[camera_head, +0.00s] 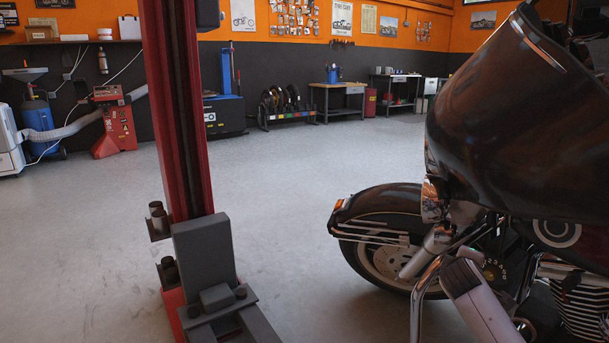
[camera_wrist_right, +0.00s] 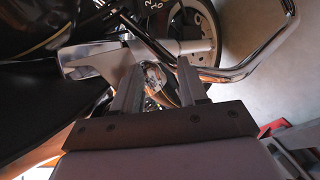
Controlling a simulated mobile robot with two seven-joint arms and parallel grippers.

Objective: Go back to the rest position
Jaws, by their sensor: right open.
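My right gripper (camera_wrist_right: 157,75) shows in the right wrist view with its two fingers apart and nothing held between them. It is close beside the motorcycle, with a silver part (camera_wrist_right: 85,62) and the curved chrome bar (camera_wrist_right: 262,58) just beyond the fingers. Whether a finger touches the bike cannot be told. In the head view the dark motorcycle (camera_head: 510,120) fills the right side, and its front wheel (camera_head: 375,258) stands at lower centre right. My left gripper is not in view.
A red lift column (camera_head: 176,110) with a grey base block (camera_head: 205,252) stands left of centre in the head view. Open grey floor (camera_head: 285,190) lies between it and the motorcycle. Workbenches (camera_head: 340,88), a tyre rack (camera_head: 285,108) and red equipment (camera_head: 115,122) line the far wall.

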